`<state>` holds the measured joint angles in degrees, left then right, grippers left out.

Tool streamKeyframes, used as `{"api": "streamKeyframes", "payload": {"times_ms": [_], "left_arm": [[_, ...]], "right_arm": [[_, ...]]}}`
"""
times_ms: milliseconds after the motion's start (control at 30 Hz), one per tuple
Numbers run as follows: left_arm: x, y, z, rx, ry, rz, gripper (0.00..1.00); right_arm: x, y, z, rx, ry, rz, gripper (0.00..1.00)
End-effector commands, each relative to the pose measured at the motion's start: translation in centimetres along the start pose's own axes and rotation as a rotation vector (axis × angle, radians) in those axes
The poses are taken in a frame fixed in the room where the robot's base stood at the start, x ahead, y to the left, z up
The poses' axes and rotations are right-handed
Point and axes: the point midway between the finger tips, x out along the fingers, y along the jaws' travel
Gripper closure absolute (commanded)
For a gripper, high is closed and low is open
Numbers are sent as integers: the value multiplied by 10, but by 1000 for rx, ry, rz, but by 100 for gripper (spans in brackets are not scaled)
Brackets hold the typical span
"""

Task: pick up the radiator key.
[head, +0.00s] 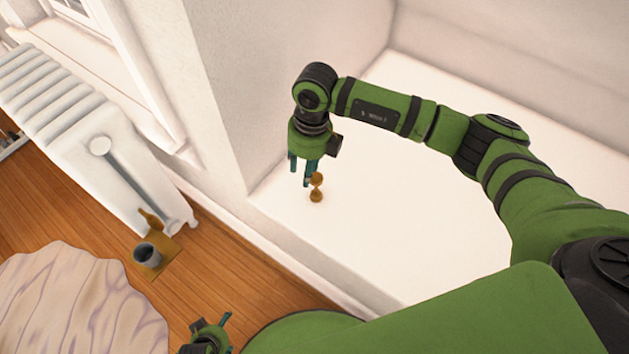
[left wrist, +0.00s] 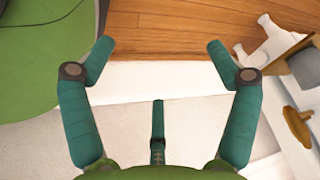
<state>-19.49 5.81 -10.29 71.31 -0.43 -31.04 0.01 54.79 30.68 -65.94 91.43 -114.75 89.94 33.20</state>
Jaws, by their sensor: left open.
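I cannot tell for sure which brass piece is the radiator key. One small brass-brown piece (head: 150,218) stands beside the grey cup near the radiator; what seems the same piece (left wrist: 298,126) is at the right edge of the left wrist view. A two-lobed brown piece (head: 316,187) stands on the white ledge. My left gripper (head: 210,322) is at the bottom of the head view, right of and below the cup. In the left wrist view it (left wrist: 158,48) is open with nothing between its fingers. My right gripper (head: 301,172) hangs beside the two-lobed piece, fingers apart; contact is unclear.
The grey cup (head: 147,255) stands on a brown board (head: 172,247) beside the white radiator (head: 85,130). A pale marbled round surface (head: 75,305) lies at the lower left. Wooden floor (head: 225,275) shows between it and the wall. The white ledge (head: 400,240) is otherwise largely clear.

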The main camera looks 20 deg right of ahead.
Motion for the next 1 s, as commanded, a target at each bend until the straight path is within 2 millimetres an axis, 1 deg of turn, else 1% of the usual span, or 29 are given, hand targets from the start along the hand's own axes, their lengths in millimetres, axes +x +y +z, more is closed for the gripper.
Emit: {"api": "streamKeyframes", "payload": {"times_ms": [33, 100, 167, 200, 300, 400, 633, 900, 1000], "left_arm": [[0, 0, 4, -2, -11, 0, 12], [1, 0, 8, -3, -20, 0, 12], [2, 0, 10, -4, -25, 0, 12], [2, 0, 10, -4, -27, 1, 12], [1, 1, 11, -6, -36, 1, 12], [0, 1, 12, -7, -43, 2, 12], [-2, 2, 11, -8, -52, 3, 12], [-6, 4, 14, -14, -82, 6, 12], [-7, 4, 14, -15, -89, 6, 12]], "right_arm": [[-7, -15, 1, 14, 7, -58, 61], [-7, -28, 1, 29, 16, -103, 61], [-1, -33, 1, 33, 20, -119, 61], [6, -35, 0, 34, 22, -123, 61], [24, -36, 0, 35, 22, -120, 61], [38, -37, 0, 32, 20, -118, 61], [56, -39, 0, 32, 19, -117, 61], [99, -43, -1, 31, 19, -115, 61], [106, -44, -1, 30, 18, -115, 61]]}}
